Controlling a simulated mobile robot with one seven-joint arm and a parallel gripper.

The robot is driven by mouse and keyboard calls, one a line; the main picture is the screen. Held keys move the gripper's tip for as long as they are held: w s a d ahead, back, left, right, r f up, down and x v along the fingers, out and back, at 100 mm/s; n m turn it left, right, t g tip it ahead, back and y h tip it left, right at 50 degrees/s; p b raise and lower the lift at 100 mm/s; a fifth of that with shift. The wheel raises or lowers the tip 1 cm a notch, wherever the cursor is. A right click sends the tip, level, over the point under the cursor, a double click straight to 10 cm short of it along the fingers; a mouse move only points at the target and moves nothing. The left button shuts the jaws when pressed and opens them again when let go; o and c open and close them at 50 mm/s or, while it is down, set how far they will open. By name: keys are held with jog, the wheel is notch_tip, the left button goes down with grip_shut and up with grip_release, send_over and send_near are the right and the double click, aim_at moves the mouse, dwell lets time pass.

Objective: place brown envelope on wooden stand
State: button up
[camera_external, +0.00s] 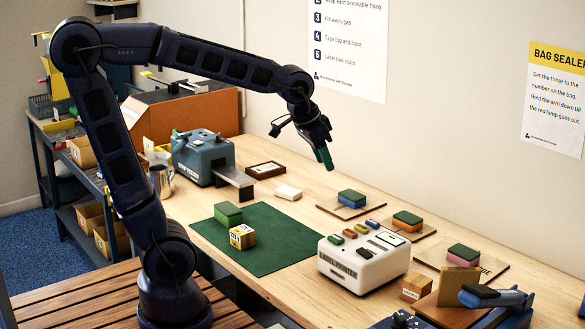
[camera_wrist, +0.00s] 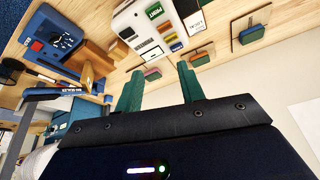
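My gripper (camera_external: 324,157) is raised above the back of the workbench, well apart from anything on it. In the wrist view its two green fingers (camera_wrist: 160,88) are spread with nothing between them. A flat tan-brown piece, which looks like the brown envelope (camera_external: 458,285), stands upright at the front right of the bench. It also shows in the wrist view (camera_wrist: 88,76). It is at a brown wooden piece, likely the wooden stand (camera_external: 428,308), also in the wrist view (camera_wrist: 98,54). Whether it rests on or beside it is unclear.
A blue sealer (camera_external: 495,299) stands close right of the tan piece, a small carton (camera_external: 416,287) close left. A white label machine (camera_external: 350,268) stands mid-bench. Sponge-like blocks sit on boards behind it. The green mat (camera_external: 265,250) has clear room around two small boxes.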

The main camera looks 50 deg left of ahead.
jog(key=s+a+f+n+y, duration=0.1)
jog(key=s+a+n, duration=0.2)
jog(key=s+a, duration=0.9)
jog(key=s, duration=0.2)
jog(key=shift+s+a+f+n, duration=0.3)
jog(key=shift+a+f, duration=0.1)
